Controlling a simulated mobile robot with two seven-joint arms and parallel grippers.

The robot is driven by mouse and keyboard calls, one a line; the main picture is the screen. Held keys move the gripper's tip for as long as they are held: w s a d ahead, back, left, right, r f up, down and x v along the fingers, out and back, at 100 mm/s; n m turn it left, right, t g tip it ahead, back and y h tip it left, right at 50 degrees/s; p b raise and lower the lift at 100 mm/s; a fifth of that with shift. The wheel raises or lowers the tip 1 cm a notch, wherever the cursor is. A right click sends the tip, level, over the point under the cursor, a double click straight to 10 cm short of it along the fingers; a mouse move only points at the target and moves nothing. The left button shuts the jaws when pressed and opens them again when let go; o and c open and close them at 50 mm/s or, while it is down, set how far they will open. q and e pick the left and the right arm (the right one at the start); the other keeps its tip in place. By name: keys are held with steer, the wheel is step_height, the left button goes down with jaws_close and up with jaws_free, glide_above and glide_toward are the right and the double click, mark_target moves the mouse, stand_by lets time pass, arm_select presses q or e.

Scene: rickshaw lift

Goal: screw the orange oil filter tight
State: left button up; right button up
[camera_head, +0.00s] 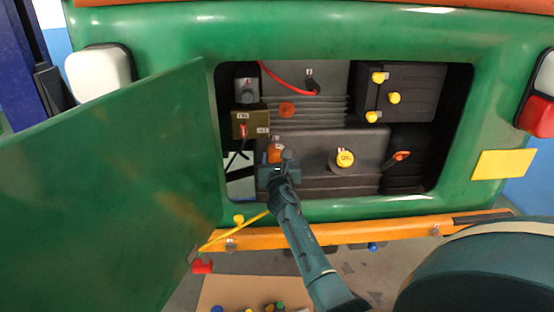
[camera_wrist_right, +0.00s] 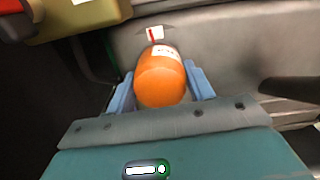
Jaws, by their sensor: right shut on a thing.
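The orange oil filter (camera_wrist_right: 160,78) sits against the grey engine block (camera_wrist_right: 225,45), with a white label near its far end. In the head view the filter (camera_head: 275,153) shows only partly above my right gripper (camera_head: 274,164). My right gripper also shows in the right wrist view (camera_wrist_right: 162,92), its two blue fingers on either side of the filter, shut on it. My left gripper is in neither view.
The bay opening has a green frame and an open green door (camera_head: 120,190) at the left. A yellow cap (camera_head: 345,159), an orange-handled dipstick (camera_head: 401,156), a box with yellow knobs (camera_head: 410,90) and an olive box (camera_head: 250,125) surround the filter. A yellow rod (camera_head: 232,232) crosses below.

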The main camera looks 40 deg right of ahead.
steer(key=shift+c, duration=0.9)
steer(key=o, duration=0.8)
steer(key=shift+m, duration=0.4)
steer(key=o, duration=0.5)
steer(key=shift+c, duration=0.2)
steer(key=shift+c, duration=0.8)
steer(key=shift+s, duration=0.1)
steer(key=p+v, duration=0.3)
steer(key=v, duration=0.5)
